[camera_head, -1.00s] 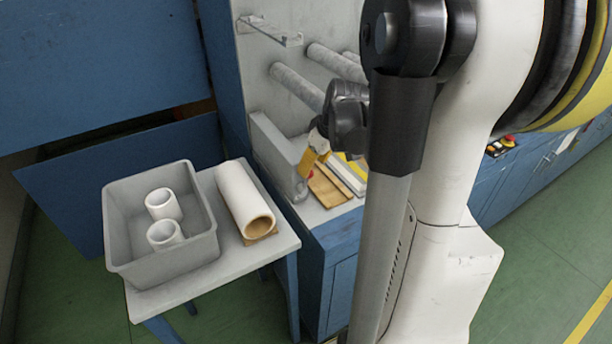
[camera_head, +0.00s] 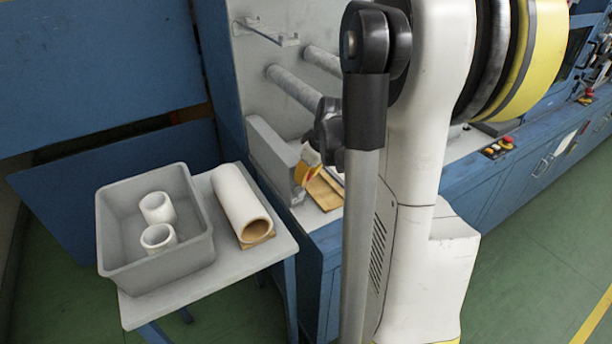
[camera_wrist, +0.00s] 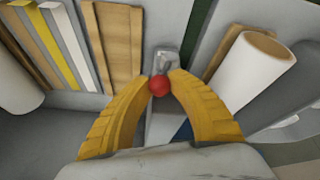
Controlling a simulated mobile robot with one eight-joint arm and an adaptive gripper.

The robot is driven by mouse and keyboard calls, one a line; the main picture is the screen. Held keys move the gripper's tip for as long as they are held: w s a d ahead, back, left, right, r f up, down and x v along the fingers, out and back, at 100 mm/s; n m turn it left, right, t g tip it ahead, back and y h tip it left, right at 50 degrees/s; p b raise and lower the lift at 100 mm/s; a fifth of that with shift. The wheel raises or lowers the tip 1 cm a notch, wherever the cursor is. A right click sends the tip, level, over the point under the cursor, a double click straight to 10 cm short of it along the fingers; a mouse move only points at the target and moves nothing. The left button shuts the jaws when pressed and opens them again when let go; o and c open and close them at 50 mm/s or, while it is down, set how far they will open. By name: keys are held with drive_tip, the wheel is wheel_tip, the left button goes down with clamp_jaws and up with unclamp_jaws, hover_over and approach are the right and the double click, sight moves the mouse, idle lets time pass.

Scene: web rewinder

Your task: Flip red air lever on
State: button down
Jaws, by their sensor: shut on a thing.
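The red air lever shows in the wrist view as a round red knob (camera_wrist: 159,86) in front of a grey metal mount (camera_wrist: 167,62). My gripper (camera_wrist: 160,80) has its two yellow fingers closed in around the knob, with the fingertips at its left and right sides. In the head view my gripper (camera_head: 308,168) is at the grey housing (camera_head: 277,160) on the machine's left end. The knob is hidden behind the fingers there, and the lever's stem is hard to make out.
A small table (camera_head: 274,240) holds a grey bin (camera_head: 112,225) with two white cores and a white roll (camera_head: 240,200). Wooden boards (camera_head: 323,192) lie beside my gripper. Grey shafts (camera_head: 295,90) stick out above it. Green floor is clear at right.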

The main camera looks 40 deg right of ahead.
drive_tip(key=y, duration=0.1)
drive_tip(key=d+f+y+b, duration=0.1)
drive_tip(key=y, duration=0.1)
drive_tip(key=d+m+t+y+b, duration=0.1)
drive_tip(key=shift+s+d+f+y, duration=0.15)
drive_tip(key=shift+s+d+y, duration=0.05)
drive_tip(key=shift+s+y, duration=0.1)
drive_tip(key=c, duration=1.2)
unclamp_jaws()
drive_tip(key=shift+o, duration=0.2)
drive_tip(key=v, duration=1.2)
drive_tip(key=shift+s, duration=0.1)
